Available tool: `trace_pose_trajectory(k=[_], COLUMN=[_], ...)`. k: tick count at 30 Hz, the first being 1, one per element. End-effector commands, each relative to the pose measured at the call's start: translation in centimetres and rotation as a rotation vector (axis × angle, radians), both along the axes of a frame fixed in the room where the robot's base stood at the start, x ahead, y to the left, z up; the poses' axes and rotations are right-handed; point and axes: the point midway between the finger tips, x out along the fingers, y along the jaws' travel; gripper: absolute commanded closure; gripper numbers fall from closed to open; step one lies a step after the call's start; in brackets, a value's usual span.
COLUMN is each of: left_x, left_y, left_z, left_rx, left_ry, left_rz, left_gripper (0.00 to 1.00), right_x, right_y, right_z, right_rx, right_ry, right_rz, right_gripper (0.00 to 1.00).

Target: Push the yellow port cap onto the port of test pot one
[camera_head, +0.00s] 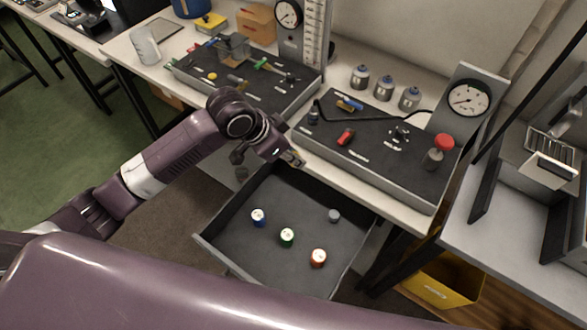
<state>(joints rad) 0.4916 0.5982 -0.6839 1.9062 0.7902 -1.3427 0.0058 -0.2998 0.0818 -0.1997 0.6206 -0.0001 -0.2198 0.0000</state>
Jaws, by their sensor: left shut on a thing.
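My left gripper (293,158) is over the back left edge of the open drawer, by the front edge of the bench. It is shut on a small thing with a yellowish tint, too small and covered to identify. A small round yellow piece (212,76) lies on the left dark board; I cannot tell if it is the port cap. Three grey pots (384,88) stand at the back of the bench; I cannot read which is test pot one, and their ports are not clear. My right gripper is not in view.
The right dark board (375,165) carries a red-topped cylinder (438,152) and tools. A dial gauge (468,98) stands behind it.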

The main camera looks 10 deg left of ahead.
Motion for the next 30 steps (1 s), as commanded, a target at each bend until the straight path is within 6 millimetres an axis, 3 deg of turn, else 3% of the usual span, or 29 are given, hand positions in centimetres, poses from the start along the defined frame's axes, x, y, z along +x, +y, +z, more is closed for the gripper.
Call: trace_pose_trajectory(k=[7,20,26,30], left_x=[0.0,-0.2,-3.3,-6.4], left_y=[0.0,0.0,1.3,3.8], left_z=[2.7,2.9,0.5,-0.8], left_rx=[0.000,0.000,0.022,0.028], left_ry=[0.000,0.003,0.026,0.029], left_rz=[0.000,0.005,0.166,0.403], left_gripper=[1.00,1.00,1.00,1.00], right_x=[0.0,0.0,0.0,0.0], right_y=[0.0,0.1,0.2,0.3], right_z=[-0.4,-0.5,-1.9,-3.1], right_rx=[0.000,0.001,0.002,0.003], right_ry=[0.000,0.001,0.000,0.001], right_rz=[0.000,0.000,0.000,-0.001], right_gripper=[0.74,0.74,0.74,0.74])
